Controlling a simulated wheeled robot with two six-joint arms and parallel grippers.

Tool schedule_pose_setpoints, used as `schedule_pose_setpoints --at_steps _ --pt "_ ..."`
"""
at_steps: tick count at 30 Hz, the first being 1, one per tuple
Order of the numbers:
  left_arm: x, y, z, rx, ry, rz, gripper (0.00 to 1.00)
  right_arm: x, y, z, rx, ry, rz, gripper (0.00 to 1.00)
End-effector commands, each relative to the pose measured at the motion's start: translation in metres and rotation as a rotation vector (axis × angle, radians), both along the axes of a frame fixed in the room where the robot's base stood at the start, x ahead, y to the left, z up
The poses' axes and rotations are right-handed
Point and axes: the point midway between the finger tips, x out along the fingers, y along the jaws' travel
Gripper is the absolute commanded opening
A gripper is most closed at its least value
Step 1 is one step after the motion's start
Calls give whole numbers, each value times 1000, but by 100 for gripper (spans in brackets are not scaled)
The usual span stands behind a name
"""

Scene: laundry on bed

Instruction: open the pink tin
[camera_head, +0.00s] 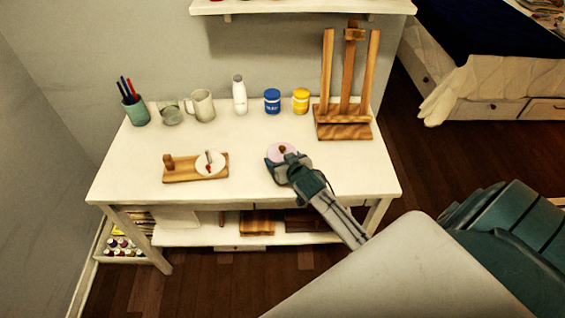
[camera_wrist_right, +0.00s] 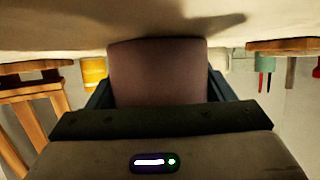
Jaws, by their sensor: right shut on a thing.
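The pink tin (camera_head: 279,148) is near the right front part of the white table, with a pale pink round top and a small brown knob. My right gripper (camera_head: 288,163) reaches it from the front right, with its fingers on either side of it. In the right wrist view, which looks upside down, the tin (camera_wrist_right: 158,70) fills the space between the two dark fingers of my right gripper (camera_wrist_right: 160,92). The gripper is shut on it. The arm hides the near side of the tin in the head view. My left gripper is not in view.
Along the back stand a pen cup (camera_head: 137,112), mug (camera_head: 202,106), white bottle (camera_head: 239,96), blue jar (camera_head: 272,101), yellow jar (camera_head: 301,101) and easel (camera_head: 343,130). The table's middle is clear.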

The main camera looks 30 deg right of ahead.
Motion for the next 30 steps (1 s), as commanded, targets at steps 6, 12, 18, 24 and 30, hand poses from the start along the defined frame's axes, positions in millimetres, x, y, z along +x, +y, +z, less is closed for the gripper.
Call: schedule_pose_setpoints --at_steps 6,12,18,24,30 --pt "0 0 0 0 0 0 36 0 0 1 0 -2 1 51" --pt "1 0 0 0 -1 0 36 0 0 3 0 -3 1 51" --pt "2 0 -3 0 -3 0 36 1 0 15 -2 -4 0 51" --pt "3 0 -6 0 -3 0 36 1 -1 31 -1 -4 0 51" --pt "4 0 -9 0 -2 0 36 -12 8 35 0 -1 1 51"
